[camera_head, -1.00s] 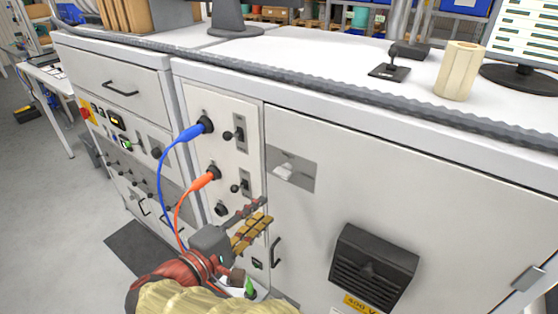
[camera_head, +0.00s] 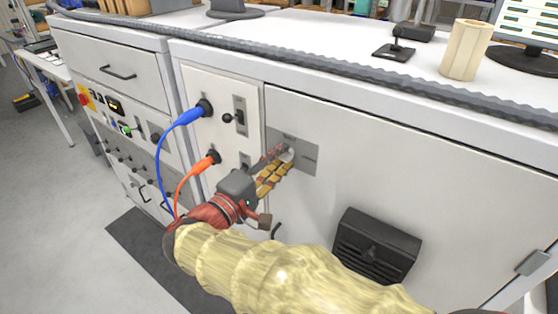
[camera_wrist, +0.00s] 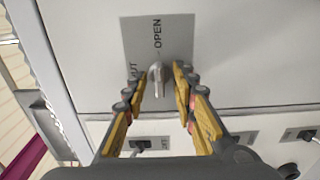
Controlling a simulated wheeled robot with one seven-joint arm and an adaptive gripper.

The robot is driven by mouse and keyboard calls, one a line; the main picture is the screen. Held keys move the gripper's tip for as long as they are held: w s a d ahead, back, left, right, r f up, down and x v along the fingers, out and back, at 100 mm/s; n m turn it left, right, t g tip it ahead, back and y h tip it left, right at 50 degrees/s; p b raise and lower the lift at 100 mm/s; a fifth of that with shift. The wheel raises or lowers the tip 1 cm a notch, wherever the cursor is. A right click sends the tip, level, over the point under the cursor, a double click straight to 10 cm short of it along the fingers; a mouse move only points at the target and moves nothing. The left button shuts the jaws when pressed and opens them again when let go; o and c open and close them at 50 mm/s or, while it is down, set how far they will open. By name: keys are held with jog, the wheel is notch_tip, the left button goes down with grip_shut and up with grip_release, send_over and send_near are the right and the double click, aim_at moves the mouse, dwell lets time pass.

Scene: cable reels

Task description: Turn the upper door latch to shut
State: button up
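The upper door latch (camera_wrist: 156,76) is a small silver lever on a grey plate (camera_wrist: 140,35) of the white cabinet door. In the wrist view it lies in line with the word OPEN; another label to its left is partly covered by a finger and reads "UT". My gripper (camera_wrist: 159,71) is open, with one yellow-and-black finger on each side of the lever and a visible gap to it. In the head view my gripper (camera_head: 281,160) reaches the left part of the plate (camera_head: 306,160), and its fingertips mostly hide the lever.
A blue plug (camera_head: 190,116) and an orange plug (camera_head: 203,162), with cables, sit in the panel left of the door. A black vented box (camera_head: 375,245) sticks out of the door lower right. A dark door handle (camera_head: 276,230) is partly hidden below my gripper.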

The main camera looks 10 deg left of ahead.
jog(key=c, duration=0.4)
grip_shut()
